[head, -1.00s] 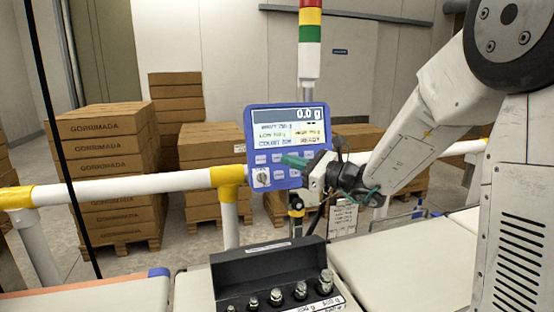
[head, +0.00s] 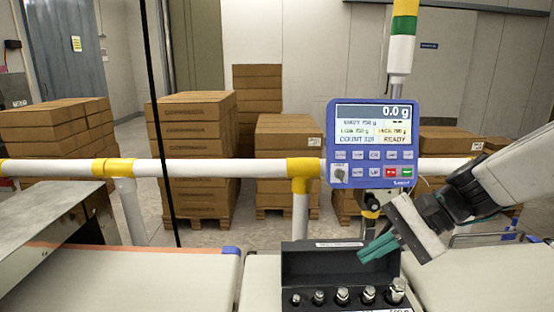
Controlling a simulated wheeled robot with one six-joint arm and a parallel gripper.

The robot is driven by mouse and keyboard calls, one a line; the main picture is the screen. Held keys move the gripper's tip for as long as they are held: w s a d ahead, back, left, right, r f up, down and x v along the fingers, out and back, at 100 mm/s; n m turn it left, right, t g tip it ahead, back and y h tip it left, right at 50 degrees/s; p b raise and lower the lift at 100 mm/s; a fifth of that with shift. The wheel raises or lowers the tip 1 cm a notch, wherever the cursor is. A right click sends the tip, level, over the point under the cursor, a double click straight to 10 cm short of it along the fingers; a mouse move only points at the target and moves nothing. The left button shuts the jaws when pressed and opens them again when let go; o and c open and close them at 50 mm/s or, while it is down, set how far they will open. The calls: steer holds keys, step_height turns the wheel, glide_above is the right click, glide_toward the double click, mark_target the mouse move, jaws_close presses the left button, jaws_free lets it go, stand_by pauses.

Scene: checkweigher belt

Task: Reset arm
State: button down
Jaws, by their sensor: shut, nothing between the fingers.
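My gripper (head: 378,248), with green fingers, is at the right of the middle in the head view. Its fingers are shut and empty. They point left and down, over or just in front of the right back part of the black weight box (head: 322,266); I cannot tell whether they touch it. My arm reaches in from the right edge. The blue checkweigher display (head: 374,143) stands behind and above the gripper, reads 0.0 g and shows READY.
Several metal weights (head: 342,296) stand in a row at the box's front. A pale conveyor belt (head: 130,280) lies at left. A white and yellow rail (head: 225,168) crosses behind, with stacked cartons (head: 193,150) beyond. A signal tower (head: 402,45) rises above the display.

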steer(key=s+d+n+h, duration=0.4)
steer(key=s+h, duration=0.1)
steer(key=s, duration=0.2)
steer(key=s+d+r+n+h, duration=0.1)
steer(key=s+d+n+h, duration=0.4)
steer(key=s, duration=0.3)
steer(key=shift+s+r+t, duration=0.25)
steer(key=shift+s+t, duration=0.05)
steer(key=shift+t, duration=0.1)
